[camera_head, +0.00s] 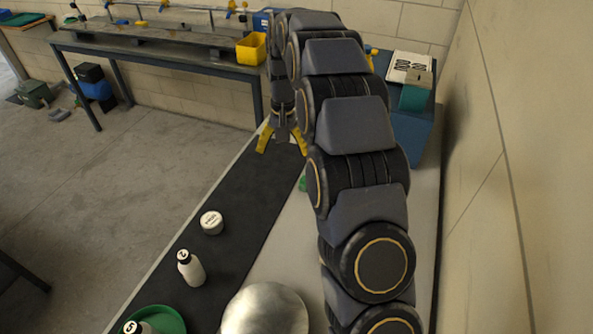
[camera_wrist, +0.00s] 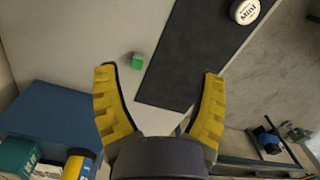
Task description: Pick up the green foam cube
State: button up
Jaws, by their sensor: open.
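The green foam cube (camera_wrist: 138,61) lies on the pale table top beside the edge of the dark mat, seen in the wrist view ahead of and between my fingertips. In the head view only a small green bit of it (camera_head: 302,184) shows at the left edge of my arm; the rest is hidden. My gripper (camera_head: 282,142), with yellow fingers, hangs over the far end of the table, open and empty. In the wrist view my gripper (camera_wrist: 158,70) has its fingers wide apart, and the cube is clear of both.
On the dark mat (camera_head: 228,197) stand a round white tin (camera_head: 211,222) and a white bottle (camera_head: 190,268). A green dish (camera_head: 160,318) and a metal dome (camera_head: 265,310) are nearer. A blue box (camera_wrist: 52,125) stands at the table's far end. A wall runs along the right.

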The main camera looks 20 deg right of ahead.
jog(key=w+d+f+m, duration=0.2)
jog(key=w+d+f, duration=0.4)
jog(key=f, duration=0.3)
jog(key=m, duration=0.1)
send_over(307, 178)
jog(key=shift+t+h, duration=0.3)
notch_tip(307, 178, down, 7)
jog(key=shift+w, duration=0.1)
notch_tip(307, 178, down, 8)
jog(key=shift+r, duration=0.15)
jog(key=c, duration=1)
